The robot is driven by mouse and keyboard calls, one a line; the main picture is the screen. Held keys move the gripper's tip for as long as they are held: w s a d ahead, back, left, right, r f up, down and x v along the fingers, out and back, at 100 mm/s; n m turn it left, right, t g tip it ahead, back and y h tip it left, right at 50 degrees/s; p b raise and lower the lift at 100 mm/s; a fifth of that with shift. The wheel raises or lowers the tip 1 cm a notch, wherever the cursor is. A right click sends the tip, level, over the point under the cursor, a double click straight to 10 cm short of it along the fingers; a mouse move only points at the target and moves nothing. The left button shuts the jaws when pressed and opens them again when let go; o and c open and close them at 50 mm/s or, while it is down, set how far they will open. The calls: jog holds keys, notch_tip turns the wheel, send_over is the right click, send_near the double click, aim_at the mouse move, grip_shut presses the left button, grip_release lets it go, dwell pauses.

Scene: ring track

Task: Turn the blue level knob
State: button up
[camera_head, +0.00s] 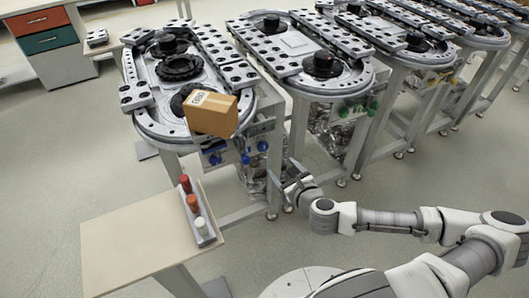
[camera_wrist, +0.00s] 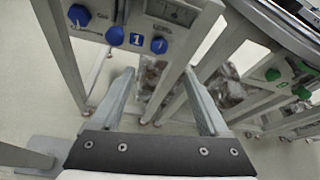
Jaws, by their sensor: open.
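A grey control panel (camera_head: 228,149) under the nearest ring track carries blue knobs. In the wrist view one blue knob (camera_wrist: 79,15) is at the upper left and another blue knob (camera_wrist: 159,45) is at top centre, with a blue "1" plate (camera_wrist: 114,38) between them. The small lettering is too blurred to tell which is the level knob. My gripper (camera_wrist: 158,76) is open and empty. Its fingers point towards the panel, apart from both knobs; the right-hand knob lies beyond the gap between the fingertips. In the head view my gripper (camera_head: 292,180) is right of the panel.
A cardboard box (camera_head: 211,113) sits on the track's front end. A beige table (camera_head: 135,235) at lower left holds a rack with red and white-capped items. Metal frame legs (camera_head: 296,128) stand close to my gripper. A neighbouring panel has green knobs (camera_wrist: 273,75). Open floor lies right.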

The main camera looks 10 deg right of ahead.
aim_at(264, 148)
jog(key=b+x, duration=0.7)
jog(key=x, duration=0.8)
jog(key=shift+w+f, duration=0.15)
jog(key=shift+w, duration=0.2)
jog(key=shift+c, duration=0.3)
grip_shut()
